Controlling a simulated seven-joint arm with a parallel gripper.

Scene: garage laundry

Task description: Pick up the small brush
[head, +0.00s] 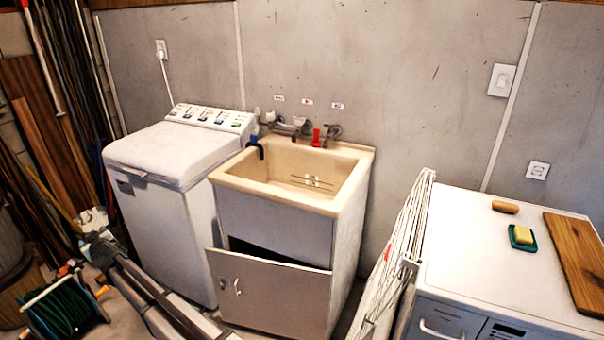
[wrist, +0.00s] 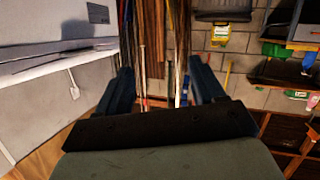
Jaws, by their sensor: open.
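A small tan, wooden-looking piece, which looks like the small brush (head: 505,207), lies on the white top of the machine at the right in the head view. Its bristles cannot be made out. My gripper (wrist: 163,88) is open in the wrist view, with two dark fingers apart and nothing between them. It points towards long poles and boards against a block wall, away from the brush. The brush does not show in the wrist view. In the head view my arm seems to be at the lower left, far from the brush.
On the same white machine (head: 465,235) are a yellow sponge or soap on a green dish (head: 516,245) and a wooden board (head: 580,260). A folded drying rack (head: 395,265) stands at its left side. A sink cabinet (head: 270,290) has its door ajar. A washing machine (head: 160,220) stands further left.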

